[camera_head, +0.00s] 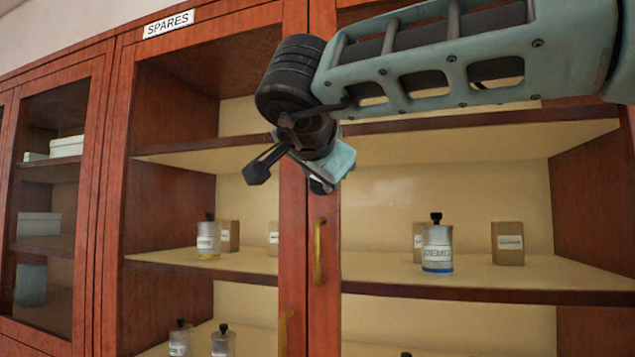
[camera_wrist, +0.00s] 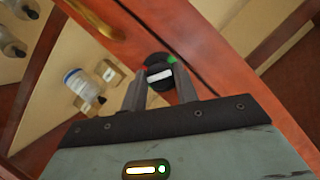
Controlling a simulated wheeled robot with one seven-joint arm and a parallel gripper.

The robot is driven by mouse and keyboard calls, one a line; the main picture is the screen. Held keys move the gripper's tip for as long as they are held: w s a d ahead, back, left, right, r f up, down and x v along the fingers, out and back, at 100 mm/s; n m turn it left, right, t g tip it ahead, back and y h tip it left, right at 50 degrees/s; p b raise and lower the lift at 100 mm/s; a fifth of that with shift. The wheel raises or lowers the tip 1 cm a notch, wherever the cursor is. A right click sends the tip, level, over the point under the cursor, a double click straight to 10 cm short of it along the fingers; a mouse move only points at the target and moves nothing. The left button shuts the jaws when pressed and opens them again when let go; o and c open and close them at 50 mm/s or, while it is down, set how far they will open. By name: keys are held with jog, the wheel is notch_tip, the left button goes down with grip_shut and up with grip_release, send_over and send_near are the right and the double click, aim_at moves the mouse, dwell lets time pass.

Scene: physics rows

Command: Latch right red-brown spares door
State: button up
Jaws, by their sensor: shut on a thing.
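The right red-brown spares door (camera_head: 324,290) shows in the head view as a wooden stile with an upright brass handle (camera_head: 319,252). It stands beside the left door's stile (camera_head: 292,240) and looks shut or nearly so; I cannot tell if a small gap remains. My gripper (camera_wrist: 160,92) is shut on a round black knob (camera_wrist: 158,68) with a white bar and a green mark, on the red-brown wood in the wrist view. The brass handle also shows in the wrist view (camera_wrist: 97,18). In the head view my wrist hides the knob and fingertips.
A SPARES sign (camera_head: 169,23) is above the doors. Behind them, shelves hold a blue-banded bottle (camera_head: 437,250), a yellow-banded bottle (camera_head: 208,240) and small brown boxes (camera_head: 508,243). Another cabinet door (camera_head: 92,190) stands at the left. The space before the lower right door looks clear.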

jog(key=shift+d+f+m+t+y+b, duration=0.15)
jog(key=shift+m+t+y+b, duration=0.4)
jog(key=shift+m+b, duration=1.3)
jog(key=shift+f+m+t+y+b, duration=0.2)
jog(key=shift+m+t+b, duration=0.65)
jog(key=shift+m+b, duration=1)
jog(key=shift+d+f+m+t+y+b, duration=0.1)
jog(key=shift+m+t+y+b, duration=0.45)
jog(key=shift+m+b, duration=1.3)
jog(key=shift+n+t+b, duration=0.25)
jog(key=shift+n+b, duration=0.1)
jog(key=shift+b, duration=0.2)
jog(key=o, duration=1)
jog(key=shift+c, duration=0.2)
jog(key=shift+s, duration=0.1)
jog(key=s+f+b, duration=0.1)
jog(key=s+b, duration=0.1)
jog(key=s, duration=1.5)
jog(key=shift+s+d, duration=0.15)
jog(key=shift+d, duration=0.15)
